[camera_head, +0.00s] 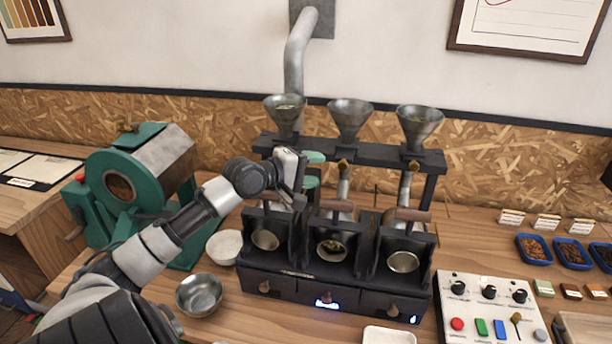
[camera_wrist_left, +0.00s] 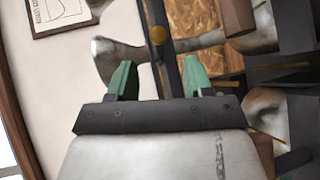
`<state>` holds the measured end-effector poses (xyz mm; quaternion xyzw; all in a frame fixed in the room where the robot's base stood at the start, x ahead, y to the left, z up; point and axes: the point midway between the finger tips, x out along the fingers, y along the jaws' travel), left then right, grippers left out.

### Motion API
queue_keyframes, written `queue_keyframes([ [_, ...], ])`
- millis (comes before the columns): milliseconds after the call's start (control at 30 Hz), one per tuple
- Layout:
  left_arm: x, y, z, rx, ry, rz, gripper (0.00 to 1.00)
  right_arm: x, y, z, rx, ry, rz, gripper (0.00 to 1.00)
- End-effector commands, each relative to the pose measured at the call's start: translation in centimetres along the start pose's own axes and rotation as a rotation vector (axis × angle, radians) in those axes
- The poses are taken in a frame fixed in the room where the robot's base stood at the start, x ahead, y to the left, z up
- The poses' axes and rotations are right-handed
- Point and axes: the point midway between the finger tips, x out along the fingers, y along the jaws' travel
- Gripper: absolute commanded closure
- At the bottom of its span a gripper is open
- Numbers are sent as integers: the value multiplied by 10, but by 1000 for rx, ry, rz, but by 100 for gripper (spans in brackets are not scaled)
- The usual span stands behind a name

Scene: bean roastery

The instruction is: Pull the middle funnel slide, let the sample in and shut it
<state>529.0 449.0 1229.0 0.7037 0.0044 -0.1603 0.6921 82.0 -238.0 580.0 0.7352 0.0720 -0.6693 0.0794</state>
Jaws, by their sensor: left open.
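The middle funnel (camera_head: 350,118) stands in the dark rack, with a small brass-coloured slide knob (camera_head: 344,165) below it. In the left wrist view the knob (camera_wrist_left: 157,35) shows ahead of the gap between my fingers, beside the metal funnel (camera_wrist_left: 112,58). My left gripper (camera_head: 314,170) is open and empty, its green fingertips just left of the knob and apart from it in the head view. The middle cup (camera_head: 332,249) below holds some brownish-green beans. Whether the slide is fully in cannot be told. My right gripper is not in view.
Left funnel (camera_head: 285,112) and right funnel (camera_head: 420,122) flank the middle one. A green roaster (camera_head: 133,180) and a metal bowl (camera_head: 199,294) stand left. A button panel (camera_head: 490,310) and blue sample trays (camera_head: 572,251) are right. A white dish (camera_head: 388,335) sits in front.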

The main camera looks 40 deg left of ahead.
Motion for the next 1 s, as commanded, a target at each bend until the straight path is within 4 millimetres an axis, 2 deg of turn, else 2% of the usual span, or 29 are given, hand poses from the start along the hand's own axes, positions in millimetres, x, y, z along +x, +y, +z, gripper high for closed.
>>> queue_keyframes([
  [233,-17,-1,0,0,-1,-2,49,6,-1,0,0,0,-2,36],
  [1000,-18,0,0,0,-1,-1,49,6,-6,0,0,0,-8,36],
])
